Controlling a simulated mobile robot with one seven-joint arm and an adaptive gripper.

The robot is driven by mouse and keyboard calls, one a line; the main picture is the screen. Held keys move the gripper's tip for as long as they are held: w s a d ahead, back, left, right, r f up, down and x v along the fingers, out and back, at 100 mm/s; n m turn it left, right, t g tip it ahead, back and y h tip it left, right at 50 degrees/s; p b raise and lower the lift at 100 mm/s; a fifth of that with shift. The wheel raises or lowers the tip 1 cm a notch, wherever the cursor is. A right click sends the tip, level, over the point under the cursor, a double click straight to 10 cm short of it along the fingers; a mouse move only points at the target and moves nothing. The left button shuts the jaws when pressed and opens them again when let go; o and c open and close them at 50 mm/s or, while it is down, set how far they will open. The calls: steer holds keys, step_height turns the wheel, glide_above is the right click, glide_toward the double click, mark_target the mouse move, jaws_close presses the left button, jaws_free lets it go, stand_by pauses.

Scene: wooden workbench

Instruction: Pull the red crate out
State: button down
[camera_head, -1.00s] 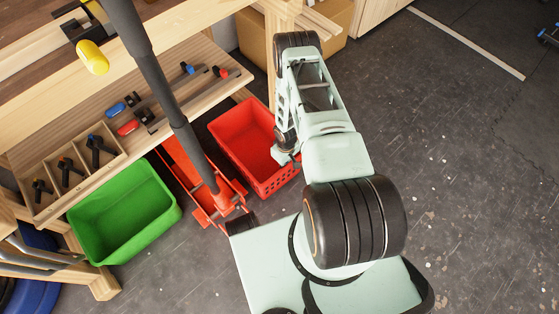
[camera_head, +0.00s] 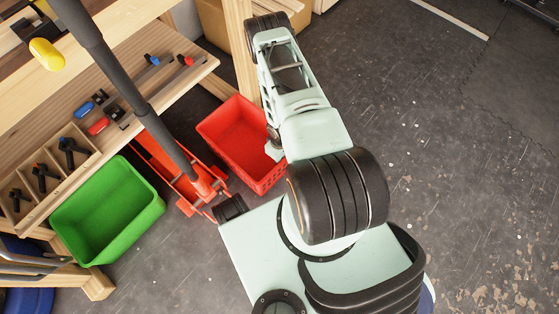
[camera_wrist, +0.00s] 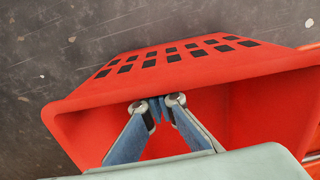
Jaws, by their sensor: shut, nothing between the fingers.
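The red crate (camera_head: 222,120) stands on the floor beside the bench leg, its open top facing up. My gripper (camera_wrist: 158,108) is shut and empty. The red crate (camera_wrist: 200,68) fills much of the wrist view. In the head view my arm reaches over the crate's right side and mostly hides the fingers.
A red pallet jack (camera_head: 178,172) with a dark handle stands just left of the crate. A green crate (camera_head: 120,225) is further left. The wooden workbench (camera_head: 190,85) with clamps on its shelf is behind. Open grey floor (camera_head: 450,150) lies to the right.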

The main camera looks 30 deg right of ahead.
step_height(320, 180, up, 12)
stand_by(0.6)
